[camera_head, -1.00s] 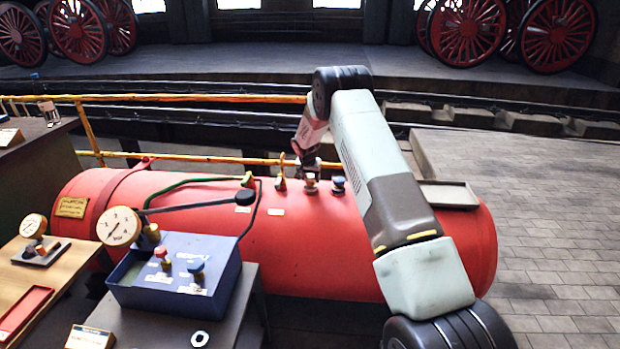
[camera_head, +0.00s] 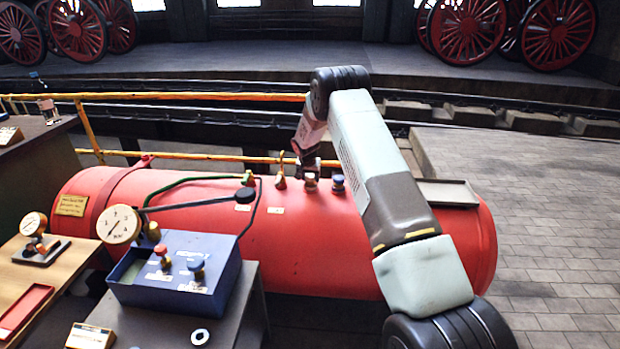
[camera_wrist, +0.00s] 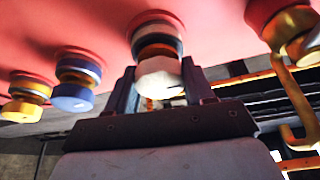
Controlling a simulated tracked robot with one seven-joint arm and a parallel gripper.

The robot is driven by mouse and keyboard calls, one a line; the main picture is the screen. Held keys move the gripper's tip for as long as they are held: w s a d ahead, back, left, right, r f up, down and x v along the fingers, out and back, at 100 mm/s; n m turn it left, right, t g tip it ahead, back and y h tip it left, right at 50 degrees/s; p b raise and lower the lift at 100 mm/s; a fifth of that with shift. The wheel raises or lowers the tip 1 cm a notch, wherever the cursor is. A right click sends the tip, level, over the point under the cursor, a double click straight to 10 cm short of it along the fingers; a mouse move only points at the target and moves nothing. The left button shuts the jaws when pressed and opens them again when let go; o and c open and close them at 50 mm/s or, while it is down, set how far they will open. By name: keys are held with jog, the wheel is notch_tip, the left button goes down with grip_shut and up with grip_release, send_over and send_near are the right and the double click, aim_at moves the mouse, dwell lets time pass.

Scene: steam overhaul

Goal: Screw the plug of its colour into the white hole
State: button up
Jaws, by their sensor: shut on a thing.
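My gripper (camera_wrist: 160,85) is shut on a white plug (camera_wrist: 158,72), with one finger on each side of it in the wrist view. The plug stands at a fitting with a blue-grey collar (camera_wrist: 155,32) on the red boiler (camera_head: 350,245). An orange-brown ring shows between white cap and collar. How deep the plug sits in the hole cannot be told.
A blue-capped fitting (camera_wrist: 75,92) and a yellow one (camera_wrist: 25,105) stand to the left in the wrist view. A brass fitting with a hooked lever (camera_wrist: 292,80) is close on the right. A blue box (camera_head: 175,280) and gauge (camera_head: 118,225) stand at the front left.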

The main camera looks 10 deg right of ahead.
jog(key=o, duration=1.2)
jog(key=shift+f, duration=0.1)
jog(key=shift+c, duration=0.8)
jog(key=shift+d+n+y, duration=0.15)
jog(key=shift+n+y, duration=0.25)
jog(key=shift+n, duration=0.7)
jog(key=n+y, duration=0.1)
jog(key=n, duration=0.2)
jog(key=n+y, duration=0.1)
jog(key=n, duration=0.3)
jog(key=shift+y, duration=0.4)
jog(key=shift+n+y, duration=0.6)
jog(key=shift+n, duration=1.1)
